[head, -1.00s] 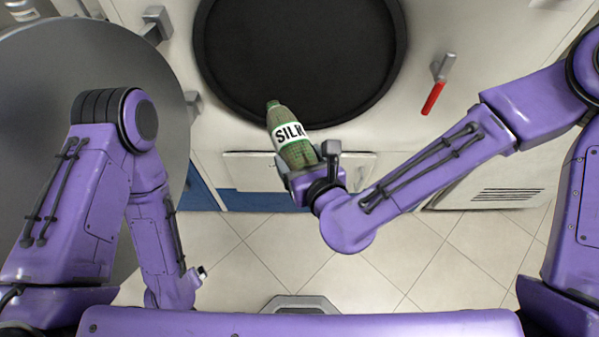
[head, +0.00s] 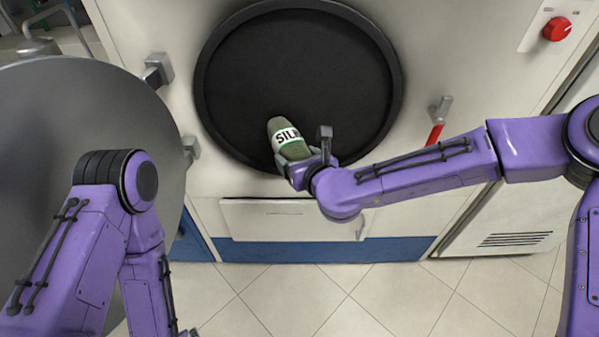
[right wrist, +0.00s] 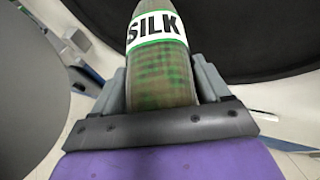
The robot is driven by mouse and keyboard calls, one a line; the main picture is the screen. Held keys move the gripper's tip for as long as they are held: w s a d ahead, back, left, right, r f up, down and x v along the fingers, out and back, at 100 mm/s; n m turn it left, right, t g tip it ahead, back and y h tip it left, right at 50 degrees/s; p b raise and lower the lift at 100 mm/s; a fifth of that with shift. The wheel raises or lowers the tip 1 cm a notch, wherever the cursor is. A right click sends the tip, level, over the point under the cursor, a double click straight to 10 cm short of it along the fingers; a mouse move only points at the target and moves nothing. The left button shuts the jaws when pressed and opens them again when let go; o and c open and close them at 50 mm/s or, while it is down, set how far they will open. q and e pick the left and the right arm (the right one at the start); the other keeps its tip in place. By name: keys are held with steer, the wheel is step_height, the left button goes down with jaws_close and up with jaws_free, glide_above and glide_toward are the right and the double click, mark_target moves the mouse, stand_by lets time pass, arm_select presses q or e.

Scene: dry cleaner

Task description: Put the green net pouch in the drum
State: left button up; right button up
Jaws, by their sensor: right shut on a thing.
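The green net pouch (head: 279,128) has a white band lettered SILK. My right gripper (head: 295,160) is shut on its near end, and the pouch points up and away in front of the lower part of the drum opening. In the right wrist view the pouch (right wrist: 160,75) stands between the two fingers of the gripper (right wrist: 162,95). The drum (head: 300,75) is a dark round opening with a black rim in a pale machine front. Whether the pouch's tip is past the rim I cannot tell. My left gripper is not clearly in view; only my left arm shows at lower left.
The round grey door (head: 70,130) stands open at the left, beside my left arm. A red-handled latch (head: 437,128) sticks out right of the drum. A red knob (head: 557,29) is at upper right. Below are a drawer panel (head: 270,219) and clear tiled floor (head: 300,290).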

steer(key=w+f+p, duration=0.1)
steer(key=w+p, duration=0.3)
steer(key=w, duration=2.1)
steer(key=shift+w+f, duration=0.35)
steer(key=o, duration=1.2)
steer(key=shift+o, duration=0.3)
